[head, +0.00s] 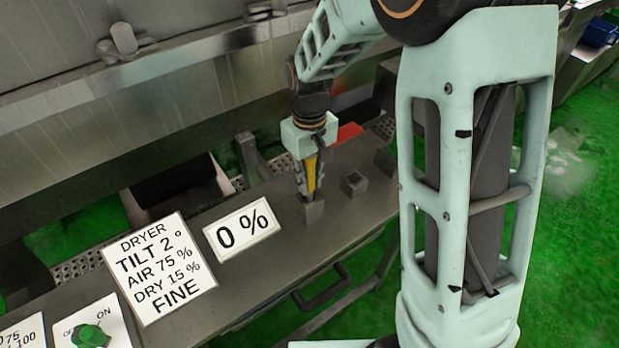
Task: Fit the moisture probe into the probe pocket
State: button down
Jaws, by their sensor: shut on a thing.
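My gripper (308,190) points down over the grey bench (262,272), in the middle of the head view. It is shut on a slim yellow piece, which I take to be the moisture probe (312,172). The fingers hide part of the probe. Its lower end is at or just above a small grey block (313,211) on the bench. I cannot tell whether the tip is inside that block or whether the block is the probe pocket. A second grey block (354,184) with a dark top stands just to the right.
Another dark block (385,160) stands farther right, and a red object (348,132) lies behind the gripper. A "0 %" sign (241,226) and a dryer sign (158,268) are to the left. A green knob (90,336) is at lower left. A steel housing (130,120) rises behind.

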aim_at(308, 162)
jog(key=shift+f+b, duration=0.4)
jog(key=shift+f, duration=0.2)
jog(key=c, duration=1.7)
grip_release()
jog(key=shift+r, duration=0.1)
notch_tip(308, 162, up, 12)
